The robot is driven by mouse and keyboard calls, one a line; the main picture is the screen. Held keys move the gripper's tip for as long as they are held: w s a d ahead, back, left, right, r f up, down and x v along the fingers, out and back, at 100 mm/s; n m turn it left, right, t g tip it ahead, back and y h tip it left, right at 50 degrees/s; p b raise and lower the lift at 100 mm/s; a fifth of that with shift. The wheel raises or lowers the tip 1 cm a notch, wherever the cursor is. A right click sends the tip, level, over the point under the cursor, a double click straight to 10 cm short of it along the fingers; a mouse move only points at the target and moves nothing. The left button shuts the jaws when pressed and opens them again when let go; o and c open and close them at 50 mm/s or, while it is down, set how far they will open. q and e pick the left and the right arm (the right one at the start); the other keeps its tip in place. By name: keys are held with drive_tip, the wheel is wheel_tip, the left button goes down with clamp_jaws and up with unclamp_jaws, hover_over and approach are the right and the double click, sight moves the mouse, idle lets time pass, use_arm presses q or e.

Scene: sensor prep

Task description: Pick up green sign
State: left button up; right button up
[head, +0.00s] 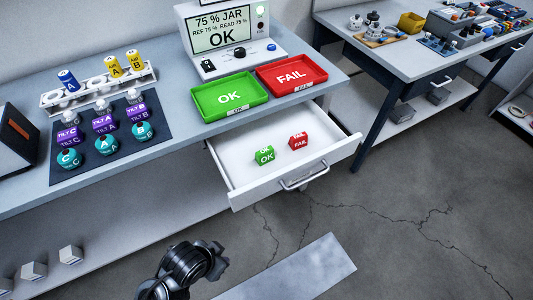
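The green sign (265,155) is a small green block marked OK in white. It sits in the open white drawer (243,180) under the workbench. A similar small red FAIL sign (299,141) sits to its right, apart from it. Neither sign is held. Only a dark jointed part, apparently of my own arm, shows at the bottom, well below the drawer.
A green OK tray (203,109) and a red FAIL tray (318,72) lie on the bench (180,150) above the drawer. A display unit (222,35) stands behind them. A dark mat (65,177) with several labelled containers lies left.

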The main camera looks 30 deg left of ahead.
idle(0.4)
drive_tip(key=o, duration=0.8)
drive_tip(key=shift+o, duration=0.2)
drive_tip(key=shift+d, duration=0.1)
